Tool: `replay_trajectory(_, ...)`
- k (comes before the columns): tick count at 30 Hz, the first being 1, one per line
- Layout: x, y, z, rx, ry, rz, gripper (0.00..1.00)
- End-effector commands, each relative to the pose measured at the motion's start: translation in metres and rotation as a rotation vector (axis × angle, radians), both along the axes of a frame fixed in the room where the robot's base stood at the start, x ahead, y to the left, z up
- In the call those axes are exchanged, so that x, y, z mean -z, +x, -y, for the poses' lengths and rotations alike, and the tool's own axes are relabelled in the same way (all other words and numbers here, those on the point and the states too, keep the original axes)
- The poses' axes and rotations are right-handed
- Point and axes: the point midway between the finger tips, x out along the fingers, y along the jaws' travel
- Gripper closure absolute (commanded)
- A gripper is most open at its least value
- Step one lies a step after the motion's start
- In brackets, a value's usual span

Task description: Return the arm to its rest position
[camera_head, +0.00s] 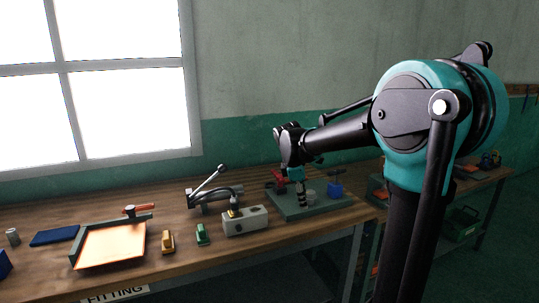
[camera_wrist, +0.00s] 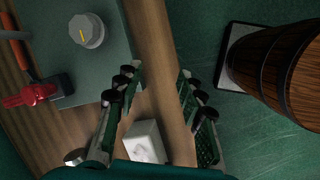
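My arm reaches in from the right in the head view, and my gripper (camera_head: 302,198) hangs over the green board at the right end of the bench. In the wrist view my gripper (camera_wrist: 158,80) has its two fingers apart, with the wooden bench edge showing beyond the gap. A pale, blocky thing (camera_wrist: 145,142) shows between the finger bases; I cannot tell whether it touches them. No held object is clear in the head view.
The green board (camera_head: 318,210) carries a blue cup (camera_head: 336,189) and a red clamp (camera_wrist: 38,92). A wooden barrel (camera_wrist: 285,65) stands beyond the bench edge.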

Motion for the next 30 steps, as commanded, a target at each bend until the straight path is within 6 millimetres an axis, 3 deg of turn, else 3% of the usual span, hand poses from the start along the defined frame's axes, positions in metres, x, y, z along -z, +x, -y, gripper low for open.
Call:
replay_trajectory(5,0.036,-0.049,0.030,0.290,0.121,0.091,0.61)
replay_trajectory(9,0.077,-0.108,0.055,0.635,0.268,0.188,0.61)
replay_trajectory(15,0.132,-0.187,0.072,1.096,0.472,0.289,0.61)
replay_trajectory(18,0.150,-0.212,0.075,1.250,0.542,0.316,0.61)
replay_trajectory(22,0.161,-0.229,0.075,1.356,0.590,0.332,0.61)
replay_trajectory(30,0.163,-0.232,0.075,1.380,0.601,0.335,0.61)
